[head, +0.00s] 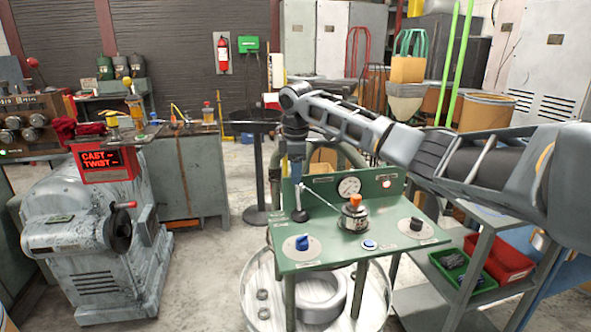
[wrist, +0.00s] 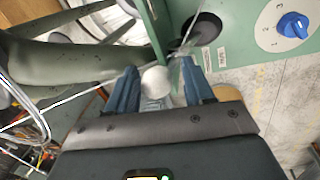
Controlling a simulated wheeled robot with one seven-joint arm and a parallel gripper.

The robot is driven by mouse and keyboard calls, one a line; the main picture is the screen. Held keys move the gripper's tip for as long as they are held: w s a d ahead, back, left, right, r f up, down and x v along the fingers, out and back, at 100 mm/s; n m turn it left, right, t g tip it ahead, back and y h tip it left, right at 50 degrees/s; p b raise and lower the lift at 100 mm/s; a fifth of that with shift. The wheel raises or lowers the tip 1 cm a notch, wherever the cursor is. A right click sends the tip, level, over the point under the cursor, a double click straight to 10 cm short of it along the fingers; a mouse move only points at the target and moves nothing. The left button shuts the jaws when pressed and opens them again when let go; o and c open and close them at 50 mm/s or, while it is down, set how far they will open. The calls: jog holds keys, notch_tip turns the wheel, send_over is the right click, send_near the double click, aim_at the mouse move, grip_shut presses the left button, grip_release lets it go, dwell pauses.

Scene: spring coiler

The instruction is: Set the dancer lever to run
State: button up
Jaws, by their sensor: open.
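The dancer lever appears to be the stick rising from a round black base (head: 299,215) at the left end of the green panel. In the wrist view its pale round knob (wrist: 156,82) lies between the two blue fingers, and the black base shows beyond it (wrist: 203,30). My gripper (head: 294,160) is over the lever from above, and in the wrist view its open fingers (wrist: 158,68) stand on either side of the knob. I cannot tell whether either finger touches it. The lever's run marking is not readable.
A thin rod slants across the panel near the lever. A grey machine (head: 90,240) stands left.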

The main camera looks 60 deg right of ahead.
grip_shut()
dwell(0.4)
